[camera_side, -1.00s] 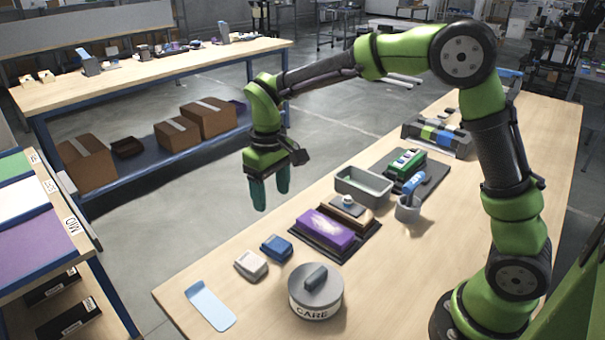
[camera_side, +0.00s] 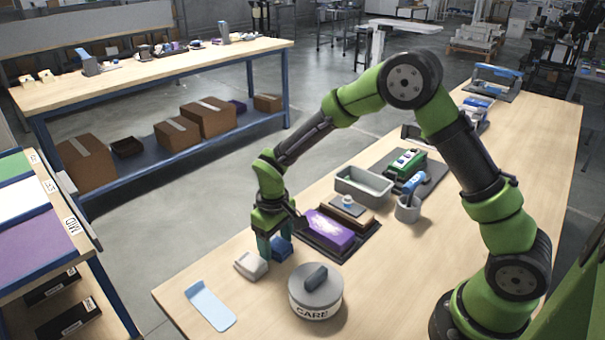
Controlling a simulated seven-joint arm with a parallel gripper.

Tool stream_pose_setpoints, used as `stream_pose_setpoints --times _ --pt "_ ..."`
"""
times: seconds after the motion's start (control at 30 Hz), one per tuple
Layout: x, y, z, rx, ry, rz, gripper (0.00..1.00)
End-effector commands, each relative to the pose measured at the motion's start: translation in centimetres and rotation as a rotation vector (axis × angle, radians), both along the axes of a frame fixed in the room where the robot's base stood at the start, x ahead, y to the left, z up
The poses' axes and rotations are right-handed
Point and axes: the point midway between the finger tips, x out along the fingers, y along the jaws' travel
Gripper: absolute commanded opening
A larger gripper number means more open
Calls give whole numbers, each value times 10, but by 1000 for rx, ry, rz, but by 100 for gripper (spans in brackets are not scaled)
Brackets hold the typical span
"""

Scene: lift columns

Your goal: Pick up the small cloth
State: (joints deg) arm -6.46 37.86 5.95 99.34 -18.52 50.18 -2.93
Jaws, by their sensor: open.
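My gripper (camera_side: 274,248) points down, fingers apart, low over the bench beside two small folded-looking pieces. One is a blue piece (camera_side: 282,251), partly hidden behind the fingers. The other is a pale grey-white piece (camera_side: 251,266), just left of the fingers. Either could be the small cloth; I cannot tell which from this view. The left finger overlaps the gap between them in the picture, and contact cannot be made out. Nothing appears held.
A round lidded tin marked CARE (camera_side: 315,296) stands close at the right front. A light blue strip (camera_side: 210,307) lies at the left front. A purple brush-like block (camera_side: 328,231) on a dark tray, a grey bin (camera_side: 364,187) and a grey cup (camera_side: 407,212) stand behind.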

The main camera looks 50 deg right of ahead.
Motion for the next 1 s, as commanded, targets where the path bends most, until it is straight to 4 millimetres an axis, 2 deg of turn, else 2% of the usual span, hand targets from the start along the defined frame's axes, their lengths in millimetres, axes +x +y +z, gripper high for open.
stream_pose_setpoints --times 0.23,0.53,0.87,1.0 --pt "0 0 -2 0 0 0 66" --pt "0 0 -2 0 0 0 23" --pt "0 0 0 0 2 0 23" --pt "0 0 18 0 -3 0 23"
